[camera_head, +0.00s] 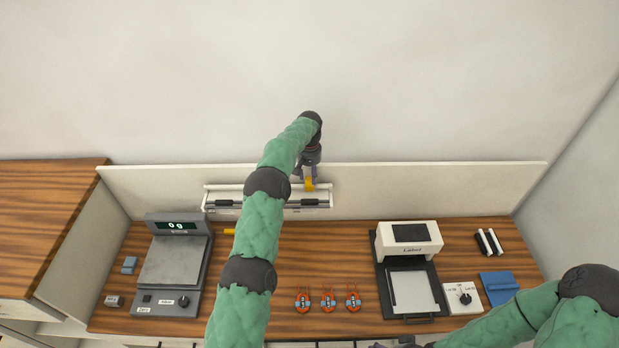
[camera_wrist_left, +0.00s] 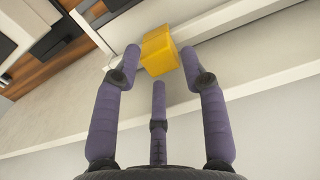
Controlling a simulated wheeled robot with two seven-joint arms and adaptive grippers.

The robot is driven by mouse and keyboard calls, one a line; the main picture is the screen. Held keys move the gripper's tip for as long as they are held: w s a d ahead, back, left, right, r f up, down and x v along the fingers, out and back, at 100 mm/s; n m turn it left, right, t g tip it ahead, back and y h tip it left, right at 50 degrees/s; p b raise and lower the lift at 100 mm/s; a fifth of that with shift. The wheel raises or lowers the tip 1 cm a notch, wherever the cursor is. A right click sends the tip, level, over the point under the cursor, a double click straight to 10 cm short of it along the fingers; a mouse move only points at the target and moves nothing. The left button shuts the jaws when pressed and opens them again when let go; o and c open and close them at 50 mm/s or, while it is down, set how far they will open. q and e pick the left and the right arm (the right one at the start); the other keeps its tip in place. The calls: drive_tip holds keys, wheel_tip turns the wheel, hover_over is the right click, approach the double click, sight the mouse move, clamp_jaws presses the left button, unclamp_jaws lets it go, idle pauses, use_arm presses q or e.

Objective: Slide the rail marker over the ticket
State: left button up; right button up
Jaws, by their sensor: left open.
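The yellow rail marker (camera_head: 309,185) sits on the white wall rail (camera_head: 324,194), right of its middle. My left gripper (camera_head: 310,175) is open at the marker, coming from above it in the head view. In the left wrist view, the marker (camera_wrist_left: 160,50) lies between the fingertips of my left gripper (camera_wrist_left: 163,62); whether they touch it is unclear. I cannot pick out the ticket for certain; my left arm hides part of the rail. My right gripper (camera_head: 395,343) shows only partly at the bottom edge, its fingers unclear.
A scale (camera_head: 175,262) stands at left on the wooden counter. A small yellow piece (camera_head: 230,231) lies beside my left arm. Several orange-red items (camera_head: 328,300) lie in front.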

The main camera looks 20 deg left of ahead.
use_arm(q)
drive_tip(key=shift+s+f, duration=0.1)
drive_tip(key=shift+f, duration=1)
clamp_jaws()
drive_tip(key=shift+a, duration=0.1)
drive_tip(key=s+a+b, duration=0.1)
drive_tip(key=s+a, duration=0.1)
drive_tip(key=a, duration=0.2)
drive_tip(key=s+a, duration=0.2)
drive_tip(key=a, duration=0.3)
drive_tip(key=s+a+b, duration=0.1)
drive_tip(key=s+a, duration=0.1)
drive_tip(key=a, duration=0.3)
drive_tip(key=shift+s+b, duration=0.3)
drive_tip(key=shift+b, duration=0.05)
